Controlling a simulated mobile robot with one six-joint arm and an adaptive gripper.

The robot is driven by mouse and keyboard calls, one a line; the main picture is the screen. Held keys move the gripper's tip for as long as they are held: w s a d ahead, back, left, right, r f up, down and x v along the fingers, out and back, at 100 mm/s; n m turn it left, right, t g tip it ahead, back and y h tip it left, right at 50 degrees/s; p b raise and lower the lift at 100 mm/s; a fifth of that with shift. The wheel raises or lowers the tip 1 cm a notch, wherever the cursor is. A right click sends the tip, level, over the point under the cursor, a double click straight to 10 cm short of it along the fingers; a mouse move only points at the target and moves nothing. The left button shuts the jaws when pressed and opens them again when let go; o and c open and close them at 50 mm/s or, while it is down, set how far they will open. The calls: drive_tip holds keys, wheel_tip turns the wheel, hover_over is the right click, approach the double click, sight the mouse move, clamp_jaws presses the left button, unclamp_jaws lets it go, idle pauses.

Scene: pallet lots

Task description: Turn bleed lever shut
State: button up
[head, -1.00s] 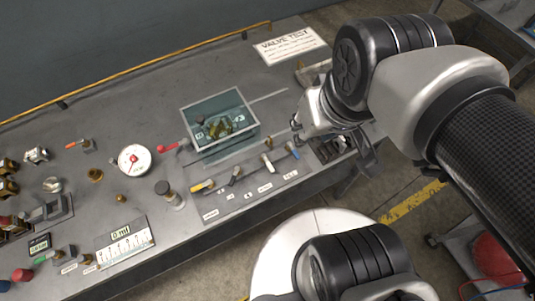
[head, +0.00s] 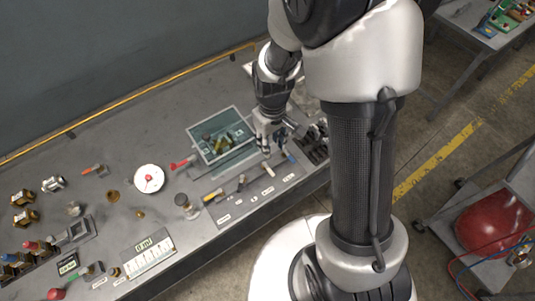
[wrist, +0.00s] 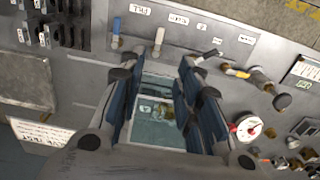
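A row of small levers sits on a grey panel (head: 255,200) at the bench's front edge: yellow (head: 212,195), dark (head: 241,182), white (head: 268,169) and blue (head: 290,155). In the wrist view the white lever (wrist: 159,40) and blue lever (wrist: 116,28) stand just beyond my fingers, with the dark lever (wrist: 211,53) and yellow lever (wrist: 237,72) to the right. Labels beside them are too small to read surely, so I cannot tell which is the bleed lever. My gripper (head: 267,147) is open and empty above the panel's back edge, beside the white lever; it shows in the wrist view (wrist: 158,68).
A red-handled valve (head: 183,162), a gauge (head: 149,178) and an upright knob (head: 186,204) are to the left. Dark slotted parts (head: 314,146) lie to the right.

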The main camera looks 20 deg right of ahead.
sight(271, 172)
wheel_tip(271, 172, down, 16)
drive_tip(key=b, duration=0.2)
drive_tip(key=shift+f+b, duration=0.25)
drive_tip(key=shift+b, duration=0.1)
clamp_jaws()
